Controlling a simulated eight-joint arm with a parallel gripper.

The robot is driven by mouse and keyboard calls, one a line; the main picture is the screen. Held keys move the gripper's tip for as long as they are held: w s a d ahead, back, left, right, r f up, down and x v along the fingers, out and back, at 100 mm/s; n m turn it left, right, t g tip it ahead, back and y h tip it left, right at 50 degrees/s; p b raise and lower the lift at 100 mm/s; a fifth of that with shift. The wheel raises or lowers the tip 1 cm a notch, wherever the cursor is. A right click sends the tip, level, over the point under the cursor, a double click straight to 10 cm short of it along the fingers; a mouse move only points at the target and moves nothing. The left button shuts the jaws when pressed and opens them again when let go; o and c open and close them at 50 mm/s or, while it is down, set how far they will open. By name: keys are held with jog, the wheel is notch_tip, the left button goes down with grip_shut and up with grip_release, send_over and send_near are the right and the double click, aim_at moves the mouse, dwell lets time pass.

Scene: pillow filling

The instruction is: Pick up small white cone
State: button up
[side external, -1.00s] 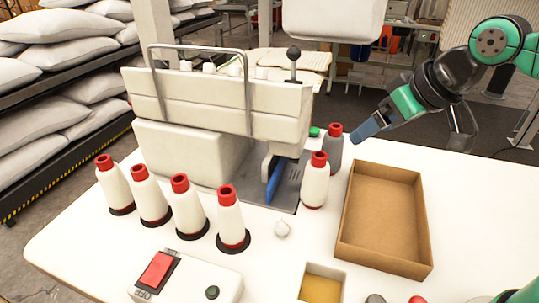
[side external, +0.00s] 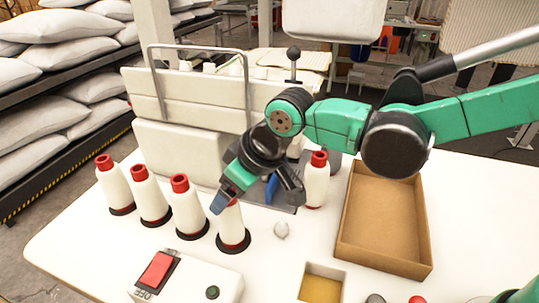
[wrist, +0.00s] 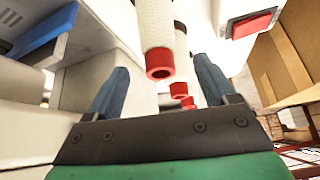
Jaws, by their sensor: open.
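Several white thread cones with red tops stand upright on the white table (side external: 110,262). The nearest cone in the left row (side external: 234,224) is partly covered by my gripper (side external: 257,204) in the side view, with its red top mostly hidden. My gripper is open and empty above this cone, its fingers spread and angled down. In the wrist view a white cone (wrist: 155,28) with a red end shows between the two fingers of my gripper (wrist: 161,66), with a gap on both sides. Another white cone (side external: 316,188) stands right of the sewing machine.
The sewing machine (side external: 180,152) stands close behind the row. A switch box with a red button (side external: 157,270) is in front. An open cardboard box (side external: 385,262) is at right, with a small tray (side external: 322,286) nearer the front.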

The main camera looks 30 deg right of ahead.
aim_at(230, 217)
jog(key=shift+x, duration=2.6)
jog(key=shift+c, duration=0.2)
grip_shut()
jog(key=shift+r, duration=0.1)
